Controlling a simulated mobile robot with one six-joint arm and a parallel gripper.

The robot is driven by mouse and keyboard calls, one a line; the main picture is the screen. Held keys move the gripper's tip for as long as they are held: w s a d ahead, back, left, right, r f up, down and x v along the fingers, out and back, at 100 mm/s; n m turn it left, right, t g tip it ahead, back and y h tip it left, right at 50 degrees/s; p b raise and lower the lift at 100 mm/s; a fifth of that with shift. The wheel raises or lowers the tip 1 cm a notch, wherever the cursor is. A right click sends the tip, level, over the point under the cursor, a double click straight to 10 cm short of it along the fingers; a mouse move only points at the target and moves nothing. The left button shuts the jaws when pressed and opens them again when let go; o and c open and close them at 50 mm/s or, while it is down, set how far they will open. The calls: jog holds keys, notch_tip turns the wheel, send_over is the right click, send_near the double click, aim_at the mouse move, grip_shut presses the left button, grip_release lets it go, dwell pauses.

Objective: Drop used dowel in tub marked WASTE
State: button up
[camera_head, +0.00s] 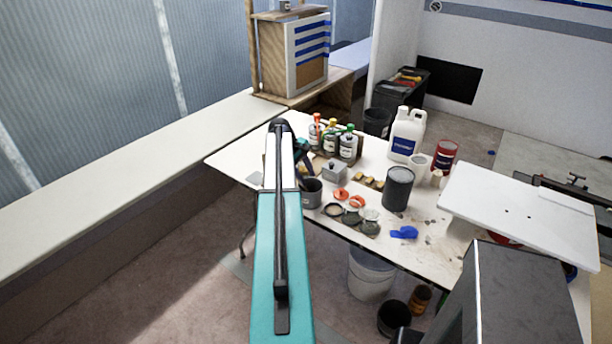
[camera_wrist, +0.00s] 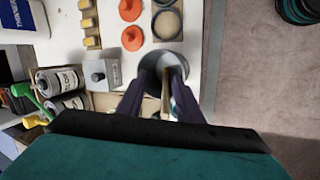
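My gripper (camera_wrist: 162,80) points down over a grey round tub (camera_wrist: 164,62), with two dark fingers close together. A thin tan stick, apparently the dowel (camera_wrist: 166,98), shows between the fingers and they appear shut on it. Its lower end is over or inside the tub's mouth; I cannot tell how deep. In the head view the grey tub (camera_head: 311,193) stands at the near left edge of the white table, right beside my gripper (camera_head: 303,172), which my arm partly hides. I cannot read a WASTE mark on the tub, and the dowel is not distinguishable in the head view.
On the table (camera_head: 450,262) stand several capped bottles (camera_head: 330,143), a small grey box (camera_head: 335,172), orange lids (camera_head: 356,201), a dark can (camera_head: 397,188) and a white jug (camera_head: 406,135). A white bucket (camera_head: 370,278) stands on the floor below.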

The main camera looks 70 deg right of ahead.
jog(key=shift+r, duration=0.1)
jog(key=b+v, duration=0.3)
jog(key=v, duration=1)
jog(key=shift+r+b, duration=0.35)
jog(key=shift+b, duration=0.05)
jog(key=shift+w, duration=0.1)
dwell(1.0)
